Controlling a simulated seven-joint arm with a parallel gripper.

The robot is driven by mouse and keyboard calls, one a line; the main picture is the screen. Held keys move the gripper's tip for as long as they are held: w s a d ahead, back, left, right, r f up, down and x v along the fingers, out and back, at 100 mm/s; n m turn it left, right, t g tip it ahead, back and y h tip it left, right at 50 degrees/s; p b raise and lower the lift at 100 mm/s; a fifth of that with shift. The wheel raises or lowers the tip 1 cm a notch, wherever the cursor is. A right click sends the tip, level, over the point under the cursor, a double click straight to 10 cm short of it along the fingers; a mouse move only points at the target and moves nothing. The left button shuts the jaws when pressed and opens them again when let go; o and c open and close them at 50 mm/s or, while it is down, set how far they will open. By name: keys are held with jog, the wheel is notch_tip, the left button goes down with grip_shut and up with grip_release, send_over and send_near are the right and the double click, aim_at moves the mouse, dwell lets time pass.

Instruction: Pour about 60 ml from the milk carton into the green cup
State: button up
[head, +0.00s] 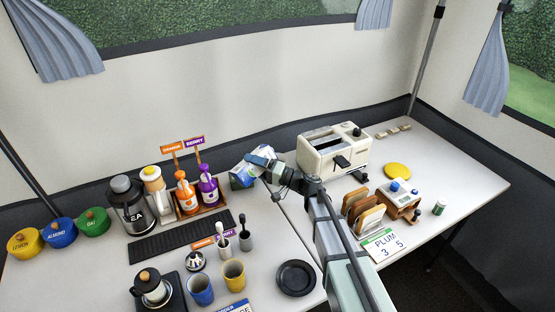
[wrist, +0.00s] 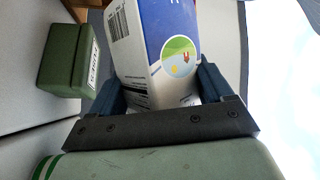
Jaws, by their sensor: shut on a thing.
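The milk carton (head: 262,153), white and blue, is at my gripper (head: 264,164) at the back middle of the counter. In the wrist view the carton (wrist: 165,40) shows a barcode and a round picture, and it sits between the two dark blue fingers of my gripper (wrist: 160,88). My gripper is shut on it. The carton looks tilted in the head view; I cannot tell whether it touches the counter. I cannot make out a green cup in either view; a blue cup (head: 200,291) and a yellow cup (head: 234,275) stand at the front.
A green box (wrist: 68,55) is beside the carton. Syrup bottles (head: 208,188) stand left of it, a cream toaster (head: 333,150) right. A black mat (head: 180,236), dark plate (head: 296,278), coffee pot (head: 152,288) and lidded jars (head: 93,222) occupy the left counter.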

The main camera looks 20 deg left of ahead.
jog(key=shift+f, duration=0.1)
dwell(0.3)
jog(key=shift+s+f+n, duration=0.15)
jog(key=shift+f+n, duration=0.05)
jog(key=shift+n, duration=0.2)
jog(key=n+h, duration=0.1)
jog(key=w+r+n+h, duration=0.1)
jog(key=n, duration=0.1)
jog(key=shift+w+d+r+n, duration=0.1)
jog(key=shift+w+d+n, duration=0.1)
jog(key=shift+n, duration=0.1)
jog(key=n, duration=0.1)
jog(key=h, duration=0.1)
jog(key=w+n, duration=0.1)
jog(key=shift+d+r+n, duration=0.25)
jog(key=shift+n, duration=0.05)
jog(key=shift+s+a+n+h, duration=0.1)
jog(key=shift+s+n+h, duration=0.2)
jog(key=shift+n+h, duration=0.5)
jog(key=shift+a+f+n+t+h, duration=0.1)
jog(key=shift+n+t+h, duration=0.6)
jog(key=shift+n, duration=0.4)
jog(key=shift+r+n+t, duration=0.5)
jog(key=shift+n, duration=0.1)
